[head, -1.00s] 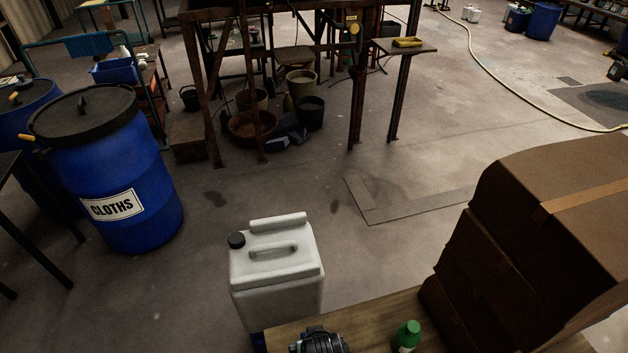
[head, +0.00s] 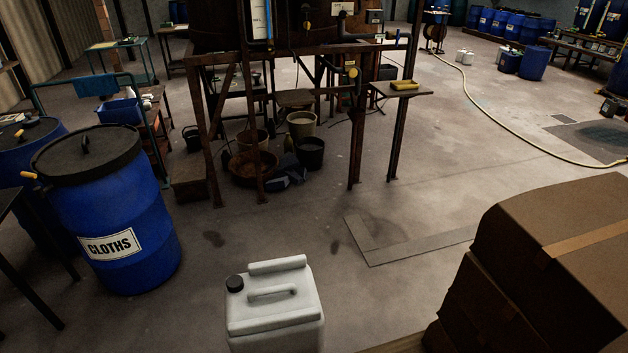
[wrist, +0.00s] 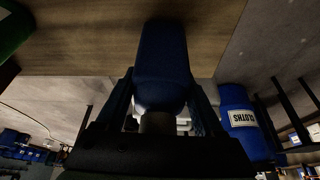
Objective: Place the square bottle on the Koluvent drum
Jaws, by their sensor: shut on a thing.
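In the wrist view, my gripper (wrist: 165,100) is shut on a dark blue, boxy bottle (wrist: 160,60), which I take for the square bottle. Its grey neck end (wrist: 158,122) shows between the fingers. The bottle appears against a wooden table top (wrist: 80,45); I cannot tell whether it touches it. My gripper is outside the head view. I can read no Koluvent label on any drum; several blue drums (head: 510,25) stand far back right.
A white jerrycan (head: 275,315) stands in front. Brown boxes (head: 550,270) are stacked at the right. A green object (wrist: 12,30) is at the wrist view's upper left. A rusty frame (head: 215,140) stands ahead. Open floor (head: 300,225) lies between; a hose (head: 510,125) runs at right.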

